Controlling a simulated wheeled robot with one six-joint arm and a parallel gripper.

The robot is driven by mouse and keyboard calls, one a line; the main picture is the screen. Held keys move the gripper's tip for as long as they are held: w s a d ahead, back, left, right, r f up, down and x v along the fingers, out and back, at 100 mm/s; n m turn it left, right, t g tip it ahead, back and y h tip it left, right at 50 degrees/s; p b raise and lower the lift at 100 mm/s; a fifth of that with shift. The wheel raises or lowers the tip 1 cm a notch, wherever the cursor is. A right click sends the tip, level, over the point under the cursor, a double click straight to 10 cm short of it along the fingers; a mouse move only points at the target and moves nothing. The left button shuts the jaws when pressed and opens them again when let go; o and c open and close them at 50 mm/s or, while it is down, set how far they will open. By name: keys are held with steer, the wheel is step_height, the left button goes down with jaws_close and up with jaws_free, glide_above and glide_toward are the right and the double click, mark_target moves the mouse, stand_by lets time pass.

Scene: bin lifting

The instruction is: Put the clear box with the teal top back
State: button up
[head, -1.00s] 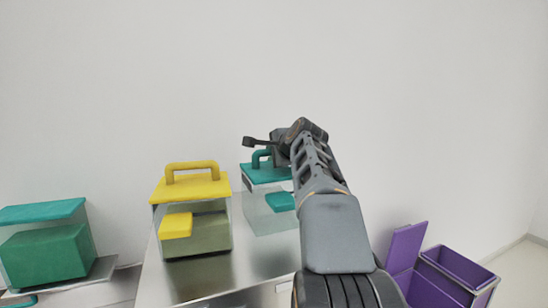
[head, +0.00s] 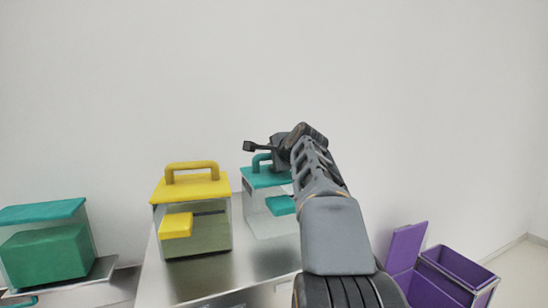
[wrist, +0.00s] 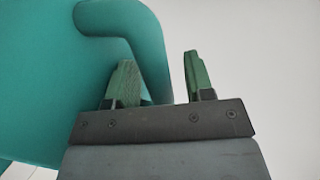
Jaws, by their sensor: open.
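The clear box with the teal top (head: 250,212) stands upright on the metal counter, right of a yellow-topped box. It appears to rest on the surface. Its teal lid carries a loop handle, and a teal latch (head: 281,205) is on its front. My arm hides its right side. My gripper (wrist: 162,75) is open at the handle. In the wrist view the teal handle (wrist: 153,60) passes between the two green fingertips, with a gap on the right side. The teal lid (wrist: 45,75) fills the left of that view.
The yellow-topped clear box (head: 210,235) stands close on the left. The metal counter (head: 205,280) is bare in front. A lower shelf at far left holds another teal-topped box (head: 45,212) with green contents. Purple bins (head: 458,265) stand on the right.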

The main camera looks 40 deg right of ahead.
steer(key=b+v, duration=0.3)
steer(key=v, duration=0.9)
steer(key=shift+a+r, duration=0.1)
stand_by(0.4)
